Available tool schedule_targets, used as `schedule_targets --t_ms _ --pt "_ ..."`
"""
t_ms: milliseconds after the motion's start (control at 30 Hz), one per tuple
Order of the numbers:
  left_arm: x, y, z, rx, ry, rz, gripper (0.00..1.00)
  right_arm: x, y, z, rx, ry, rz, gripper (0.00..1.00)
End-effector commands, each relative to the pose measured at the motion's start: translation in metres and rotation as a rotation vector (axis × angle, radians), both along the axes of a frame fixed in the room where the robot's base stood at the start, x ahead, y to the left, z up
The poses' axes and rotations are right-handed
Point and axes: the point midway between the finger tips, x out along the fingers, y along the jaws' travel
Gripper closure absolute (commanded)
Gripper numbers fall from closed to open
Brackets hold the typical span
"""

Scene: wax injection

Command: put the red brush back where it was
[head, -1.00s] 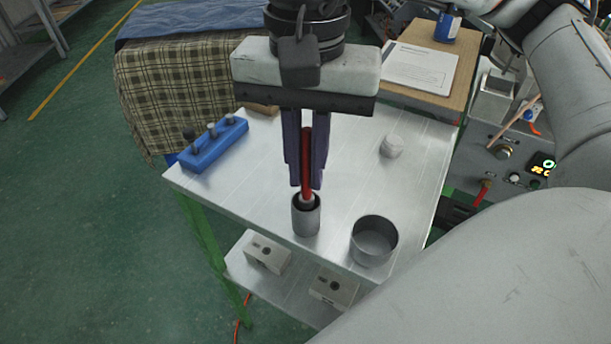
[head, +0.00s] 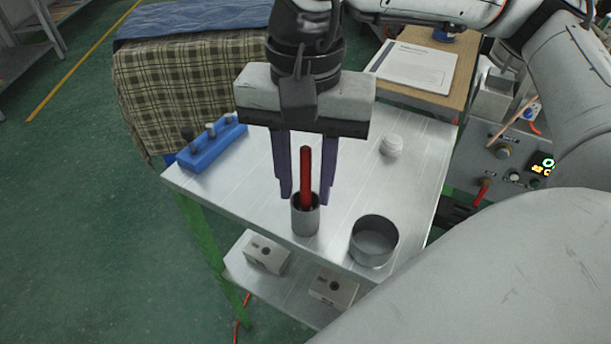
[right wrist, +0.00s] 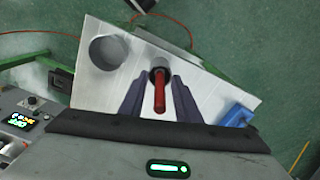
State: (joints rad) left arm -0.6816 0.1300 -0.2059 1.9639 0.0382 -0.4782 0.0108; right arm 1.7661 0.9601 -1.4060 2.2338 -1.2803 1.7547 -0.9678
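The red brush (head: 305,178) stands upright in the small grey cylindrical cup (head: 306,221) near the front edge of the metal table. Its lower end is hidden inside the cup. My right gripper (head: 306,200) is open, with its two dark fingers apart on either side of the brush handle and not touching it. In the right wrist view the brush (right wrist: 160,97) shows between the spread fingers, with clear gaps on both sides. My left gripper is not in view.
A wider metal pot (head: 374,241) stands right of the cup. A blue block with pegs (head: 212,146) lies at the table's left edge, and a small white jar (head: 391,146) sits further back. A control panel (head: 500,165) is on the right.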

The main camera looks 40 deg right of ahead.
Motion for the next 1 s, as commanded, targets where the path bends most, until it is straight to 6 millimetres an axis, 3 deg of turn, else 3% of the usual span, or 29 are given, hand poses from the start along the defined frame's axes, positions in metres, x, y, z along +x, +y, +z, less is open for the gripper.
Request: schedule_targets --t_ms 167,400,600,800,1000 --pt "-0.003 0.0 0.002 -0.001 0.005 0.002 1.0 0.001 0.001 0.021 0.001 -0.004 0.0 0.7" --pt "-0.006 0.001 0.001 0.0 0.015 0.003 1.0 0.001 0.001 0.074 0.002 -0.004 0.002 0.7" --pt "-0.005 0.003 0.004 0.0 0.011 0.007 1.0 0.0 0.001 0.109 0.001 -0.002 0.002 0.7" --pt "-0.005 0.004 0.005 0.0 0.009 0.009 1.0 0.0 0.001 0.122 0.0 -0.001 0.002 0.7" --pt "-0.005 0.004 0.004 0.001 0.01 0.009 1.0 0.0 0.0 0.123 -0.001 -0.001 0.002 0.7"
